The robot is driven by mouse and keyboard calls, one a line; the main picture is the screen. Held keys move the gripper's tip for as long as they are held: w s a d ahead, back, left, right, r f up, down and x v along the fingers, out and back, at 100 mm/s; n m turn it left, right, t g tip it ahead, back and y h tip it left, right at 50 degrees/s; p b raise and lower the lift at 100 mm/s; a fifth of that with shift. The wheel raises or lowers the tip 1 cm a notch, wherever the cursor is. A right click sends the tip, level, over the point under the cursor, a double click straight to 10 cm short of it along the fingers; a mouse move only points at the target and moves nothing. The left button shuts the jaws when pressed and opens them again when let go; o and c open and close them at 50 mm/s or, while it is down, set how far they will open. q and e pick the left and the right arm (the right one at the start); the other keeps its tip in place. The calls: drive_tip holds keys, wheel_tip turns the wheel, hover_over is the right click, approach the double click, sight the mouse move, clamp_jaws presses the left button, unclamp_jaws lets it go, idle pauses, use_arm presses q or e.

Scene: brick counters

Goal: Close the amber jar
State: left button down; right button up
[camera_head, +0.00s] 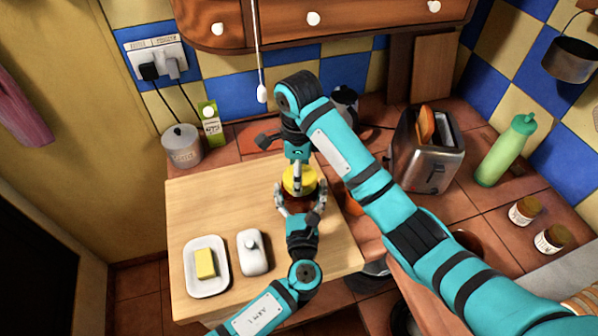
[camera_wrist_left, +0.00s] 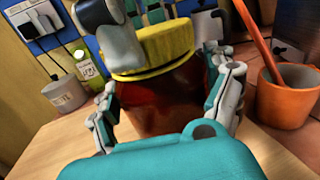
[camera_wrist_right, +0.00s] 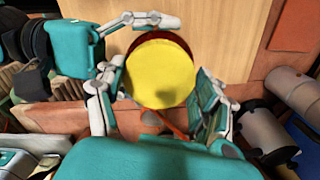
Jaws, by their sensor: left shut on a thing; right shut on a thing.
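The amber jar (camera_wrist_left: 160,105) stands upright on the wooden board, dark red-brown under its yellow lid (camera_wrist_left: 155,45). My left gripper (camera_head: 297,203) has its fingers around the jar body, on both sides of it in the left wrist view. My right gripper (camera_head: 299,178) reaches down from above and is shut on the lid. In the right wrist view the lid (camera_wrist_right: 160,74) shows its round yellow top, with the dark red jar edge just beyond it. The lid sits at the jar's top; whether it is screwed tight I cannot tell.
An orange mug (camera_wrist_left: 285,98) stands right of the jar. A canister (camera_head: 182,148), carton (camera_head: 211,124), toaster (camera_head: 428,152) and green bottle (camera_head: 505,150) stand around on the tiled counter.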

drive_tip(key=shift+m, duration=0.6)
drive_tip(key=o, duration=0.9)
drive_tip(key=shift+w+r, duration=0.1)
drive_tip(key=shift+r, duration=0.05)
wheel_tip(320, 180, up, 12)
drive_tip(key=shift+f, duration=0.1)
use_arm(q)
unclamp_jaws()
